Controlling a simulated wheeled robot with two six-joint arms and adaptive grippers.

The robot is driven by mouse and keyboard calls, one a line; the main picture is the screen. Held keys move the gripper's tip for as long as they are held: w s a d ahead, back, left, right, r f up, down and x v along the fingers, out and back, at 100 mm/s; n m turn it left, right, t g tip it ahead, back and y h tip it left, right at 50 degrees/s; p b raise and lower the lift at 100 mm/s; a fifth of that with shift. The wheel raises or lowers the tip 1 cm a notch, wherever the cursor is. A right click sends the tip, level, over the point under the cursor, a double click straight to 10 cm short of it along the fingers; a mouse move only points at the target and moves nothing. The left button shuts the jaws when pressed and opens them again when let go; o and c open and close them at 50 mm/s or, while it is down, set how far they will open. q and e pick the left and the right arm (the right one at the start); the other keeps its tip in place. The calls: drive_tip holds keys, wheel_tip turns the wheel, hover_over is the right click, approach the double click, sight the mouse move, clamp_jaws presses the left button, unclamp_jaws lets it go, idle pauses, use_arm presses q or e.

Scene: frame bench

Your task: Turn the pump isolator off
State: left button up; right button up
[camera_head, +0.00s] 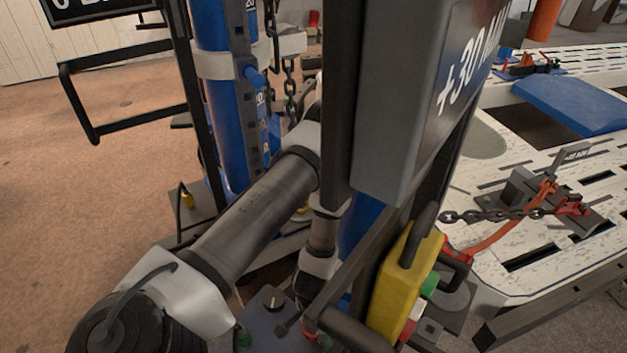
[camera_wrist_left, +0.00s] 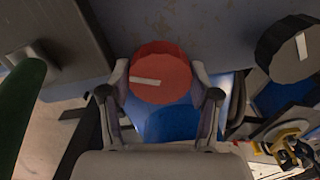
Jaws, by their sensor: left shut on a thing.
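The red round knob (camera_wrist_left: 160,75), which looks like the pump isolator, has a white mark lying nearly level across the left wrist picture. My left gripper (camera_wrist_left: 162,98) has a finger on each side of it and is shut on it. In the head view my left arm reaches down behind the frame post to my left gripper (camera_head: 312,298) over a blue-grey panel (camera_head: 262,325). There the knob is mostly hidden, with only a little red showing. My right gripper is in neither view.
A black knob with a white mark (camera_wrist_left: 288,48) is beside the red one; it also shows in the head view (camera_head: 272,298). A yellow pendant (camera_head: 395,283) with green and red buttons hangs close on the right. A grey box (camera_head: 385,120) and posts crowd my left arm.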

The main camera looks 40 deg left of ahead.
use_arm(q)
drive_tip(key=n+b, duration=0.2)
drive_tip(key=n, duration=0.2)
drive_tip(key=shift+n, duration=0.3)
drive_tip(key=shift+w, duration=0.1)
idle(0.4)
drive_tip(key=o, duration=1.2)
drive_tip(key=shift+c, duration=0.2)
wheel_tip(320, 180, up, 12)
